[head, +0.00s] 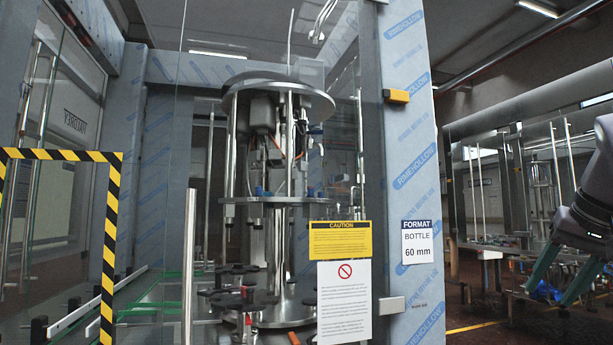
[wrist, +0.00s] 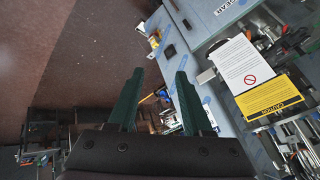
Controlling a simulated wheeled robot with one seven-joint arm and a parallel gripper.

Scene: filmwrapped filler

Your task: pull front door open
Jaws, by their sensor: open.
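The front door is a clear panel (head: 235,120) across the filling machine, with a yellow caution label and a white notice on its lower right. A vertical metal bar handle (head: 188,265) shows near its lower left. Whether the door is fully closed, I cannot tell. My gripper (head: 549,296) is at the far right of the head view, well apart from the handle and beyond the blue-wrapped post. In the wrist view my gripper (wrist: 159,74) has two green fingers apart with nothing between them. The notice (wrist: 243,64) shows right of them; the handle is not clear there.
A film-wrapped post (head: 412,180) with a format sign and yellow switch (head: 397,96) stands right of the door. A frame with black-and-yellow tape (head: 108,250) stands at left. Other machinery (head: 530,190) is behind my arm. Brown floor (wrist: 70,60) is open at the wrist view's left.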

